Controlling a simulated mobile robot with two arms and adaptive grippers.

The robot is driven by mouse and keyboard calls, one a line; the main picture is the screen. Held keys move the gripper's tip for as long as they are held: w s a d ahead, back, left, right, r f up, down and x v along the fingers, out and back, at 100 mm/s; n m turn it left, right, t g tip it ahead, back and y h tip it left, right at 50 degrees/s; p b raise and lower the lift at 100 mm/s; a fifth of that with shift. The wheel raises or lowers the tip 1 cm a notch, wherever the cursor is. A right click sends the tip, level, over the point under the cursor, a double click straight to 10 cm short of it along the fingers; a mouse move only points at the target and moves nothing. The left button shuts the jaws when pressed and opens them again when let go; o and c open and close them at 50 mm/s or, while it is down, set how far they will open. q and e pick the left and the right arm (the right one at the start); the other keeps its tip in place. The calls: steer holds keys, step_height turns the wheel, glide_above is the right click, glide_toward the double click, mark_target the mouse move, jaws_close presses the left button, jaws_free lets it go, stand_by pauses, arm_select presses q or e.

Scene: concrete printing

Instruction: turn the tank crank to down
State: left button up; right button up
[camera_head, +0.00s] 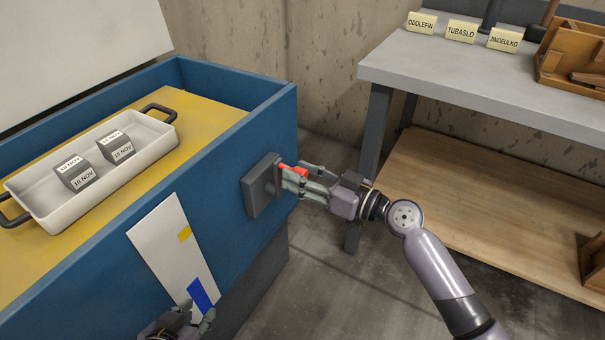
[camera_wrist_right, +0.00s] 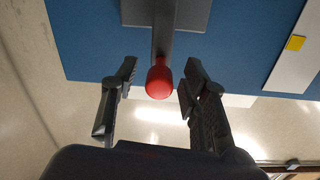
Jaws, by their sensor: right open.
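The blue tank (camera_head: 215,140) stands at the left with a grey crank housing (camera_head: 258,190) on its side wall. The crank's red knob (camera_head: 294,169) points to the right in the head view. In the right wrist view, the grey lever (camera_wrist_right: 164,35) ends in the red knob (camera_wrist_right: 159,80) between the fingertips. My right gripper (camera_head: 300,178) is open around the knob, with gaps visible on both sides. My left gripper (camera_head: 198,314) is low in front of the tank, partly cut off by the picture's bottom edge; its opening is unclear.
A white tray (camera_head: 140,166) with two grey labelled blocks sits on the tank's yellow surface. A white panel (camera_head: 165,240) with yellow and blue marks is on the tank wall. A grey table (camera_head: 450,75) with name cards and a wooden shelf (camera_head: 480,200) stand right. Floor between is clear.

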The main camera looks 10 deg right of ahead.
steer(key=shift+c, duration=0.5)
jaws_close()
